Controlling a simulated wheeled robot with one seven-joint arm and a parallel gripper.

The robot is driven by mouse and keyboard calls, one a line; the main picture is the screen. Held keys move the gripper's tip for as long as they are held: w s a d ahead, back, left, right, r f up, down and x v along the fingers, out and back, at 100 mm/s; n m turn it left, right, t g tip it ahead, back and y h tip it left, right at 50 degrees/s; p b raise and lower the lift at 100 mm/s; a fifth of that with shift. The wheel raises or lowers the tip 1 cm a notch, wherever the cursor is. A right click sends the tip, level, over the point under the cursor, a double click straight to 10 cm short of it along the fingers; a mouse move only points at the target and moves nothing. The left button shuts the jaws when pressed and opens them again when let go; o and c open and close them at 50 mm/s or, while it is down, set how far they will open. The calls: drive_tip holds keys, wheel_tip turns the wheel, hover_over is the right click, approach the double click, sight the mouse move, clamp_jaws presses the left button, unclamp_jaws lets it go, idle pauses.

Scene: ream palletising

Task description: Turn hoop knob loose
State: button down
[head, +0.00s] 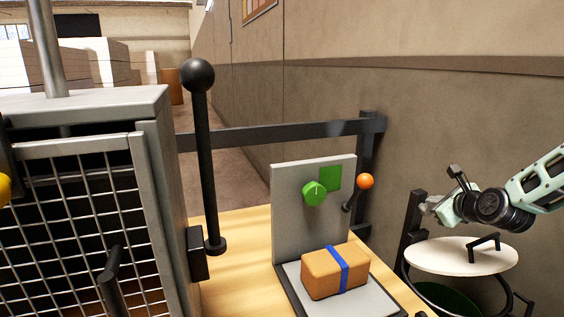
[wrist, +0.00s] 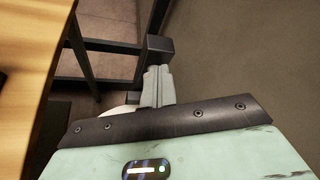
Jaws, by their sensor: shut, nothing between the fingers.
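My gripper (head: 428,207) is at the right in the head view, above the left part of a white round lid. In the wrist view its grey fingers (wrist: 157,85) are together and empty, close to the top of a dark post (wrist: 160,48). This post (head: 414,215) stands beside a dark hoop (head: 408,278) under the lid (head: 445,256). I cannot make out a knob on the hoop; that area is partly hidden by my gripper and the lid. A green round knob (head: 314,193) with a pale mark sits on an upright grey panel (head: 300,233).
An orange-ball lever (head: 366,181), a black ball-topped post (head: 201,150) and a mesh cage (head: 75,215) stand nearby. A wall (head: 470,110) closes the right side.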

drive_tip(key=shift+s+a+f+p, duration=0.1)
drive_tip(key=shift+s+a+p, duration=0.1)
drive_tip(key=shift+p, duration=0.2)
drive_tip(key=shift+a, duration=0.2)
drive_tip(key=shift+s+a+f+p, duration=0.2)
drive_tip(key=shift+a+f+p, duration=0.35)
drive_tip(key=shift+p, duration=0.05)
drive_tip(key=shift+f, duration=0.1)
idle(0.4)
drive_tip(key=shift+a, duration=0.1)
drive_tip(key=s, duration=0.2)
drive_tip(key=s+d+p, duration=0.1)
drive_tip(key=s, duration=0.1)
drive_tip(key=s+p, duration=0.1)
drive_tip(key=shift+s+d+r, duration=0.3)
drive_tip(key=shift+s, duration=0.1)
